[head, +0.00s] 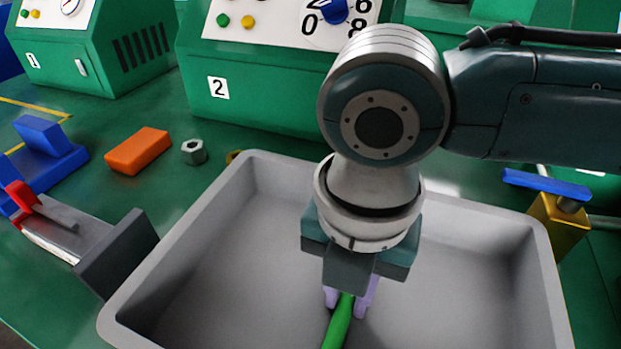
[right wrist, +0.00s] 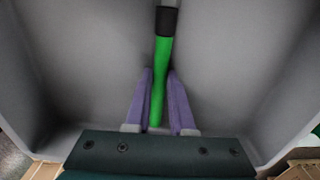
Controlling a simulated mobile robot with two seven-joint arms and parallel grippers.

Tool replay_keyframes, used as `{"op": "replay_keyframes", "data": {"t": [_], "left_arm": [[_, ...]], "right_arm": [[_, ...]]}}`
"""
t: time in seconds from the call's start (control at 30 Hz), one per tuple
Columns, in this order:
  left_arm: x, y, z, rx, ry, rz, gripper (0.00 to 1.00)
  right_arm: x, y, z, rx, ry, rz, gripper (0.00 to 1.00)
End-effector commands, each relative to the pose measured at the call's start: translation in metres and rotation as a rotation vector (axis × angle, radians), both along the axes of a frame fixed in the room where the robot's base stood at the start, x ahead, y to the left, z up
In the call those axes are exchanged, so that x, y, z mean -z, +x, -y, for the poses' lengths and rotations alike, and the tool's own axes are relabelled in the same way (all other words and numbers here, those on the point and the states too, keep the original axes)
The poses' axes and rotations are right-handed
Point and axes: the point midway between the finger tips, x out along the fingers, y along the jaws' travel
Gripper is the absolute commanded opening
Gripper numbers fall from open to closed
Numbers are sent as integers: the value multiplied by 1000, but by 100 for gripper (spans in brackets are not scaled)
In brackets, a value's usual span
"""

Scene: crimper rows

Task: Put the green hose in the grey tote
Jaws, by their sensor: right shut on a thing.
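The green hose (head: 338,326) is between the purple fingers of my right gripper (head: 350,294), which is shut on it. In the right wrist view the hose (right wrist: 160,75) runs up from the fingers (right wrist: 160,103) to a black end piece. The grey tote (head: 233,203) stands in the lower middle of the head view. The gripper and hose are over the inside of the tote, within its walls. Whether the hose touches the tote floor I cannot tell. My left gripper is not in view.
An orange block (head: 138,151) and a hex nut (head: 194,152) lie left of the tote. A grey and red tool (head: 70,235) is close to its left wall. Green machines (head: 255,85) stand behind. A yellow post with a blue bar (head: 558,215) is at the right.

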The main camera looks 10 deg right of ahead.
Motion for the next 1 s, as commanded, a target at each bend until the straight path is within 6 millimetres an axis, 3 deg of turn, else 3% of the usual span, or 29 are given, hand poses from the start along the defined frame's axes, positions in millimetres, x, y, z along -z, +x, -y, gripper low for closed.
{"op": "replay_keyframes", "data": {"t": [0.03, 0.3, 0.57, 0.73, 1.0], "left_arm": [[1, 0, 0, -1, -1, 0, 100], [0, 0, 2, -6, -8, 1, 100], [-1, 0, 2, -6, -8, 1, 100], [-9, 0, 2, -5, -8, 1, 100], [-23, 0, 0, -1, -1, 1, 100]], "right_arm": [[3, -1, 0, 0, -1, -3, 23], [2, -1, 0, 0, -1, -2, 51], [0, 0, 0, 0, 0, -1, 51], [-23, 0, 0, -1, 2, 1, 51], [-85, 1, 0, -2, 1, 2, 51]]}}
